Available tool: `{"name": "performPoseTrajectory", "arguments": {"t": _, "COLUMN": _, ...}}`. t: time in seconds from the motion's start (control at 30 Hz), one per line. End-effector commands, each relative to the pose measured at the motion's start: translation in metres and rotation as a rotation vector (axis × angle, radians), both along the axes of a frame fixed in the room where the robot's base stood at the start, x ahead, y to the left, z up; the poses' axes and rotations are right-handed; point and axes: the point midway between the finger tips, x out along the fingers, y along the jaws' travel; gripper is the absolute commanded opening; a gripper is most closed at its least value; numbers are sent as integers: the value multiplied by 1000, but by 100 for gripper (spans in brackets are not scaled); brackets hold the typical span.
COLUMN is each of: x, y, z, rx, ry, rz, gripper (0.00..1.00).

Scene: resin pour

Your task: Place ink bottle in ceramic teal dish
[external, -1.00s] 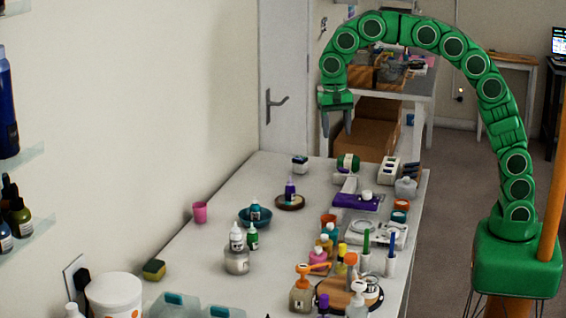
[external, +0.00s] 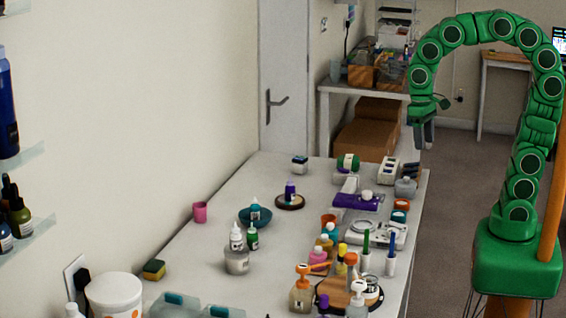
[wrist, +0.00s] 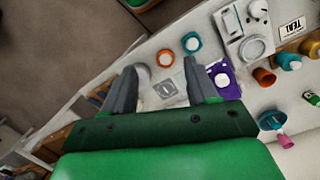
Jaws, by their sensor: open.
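The teal dish (external: 255,218) sits on the table left of centre, with a small bottle (external: 255,205) with a pale tip standing in it. The dish also shows in the wrist view (wrist: 272,120). A small purple bottle (external: 290,188) stands on a round brown coaster (external: 290,203) behind and right of the dish. I cannot tell for sure which bottle is the ink bottle. My gripper (external: 422,145) hangs fingers down near the table's far right corner, well away from both bottles. In the wrist view my gripper (wrist: 167,80) is open, with nothing between its fingers.
A purple stand (external: 357,201), jars and a white scale (external: 377,232) crowd the right side. The table's left rear is fairly clear.

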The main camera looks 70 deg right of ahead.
Motion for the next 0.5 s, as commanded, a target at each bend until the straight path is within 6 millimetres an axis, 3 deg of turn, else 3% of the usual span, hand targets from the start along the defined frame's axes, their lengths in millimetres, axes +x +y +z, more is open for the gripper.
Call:
{"name": "performPoseTrajectory", "arguments": {"t": 0.3, "x": -89, "y": -10, "z": -29, "rx": 35, "ry": 15, "rz": 219, "gripper": 58}}
{"name": "performPoseTrajectory", "arguments": {"t": 0.5, "x": -132, "y": -15, "z": -47, "rx": 45, "ry": 20, "rz": 329, "gripper": 58}}
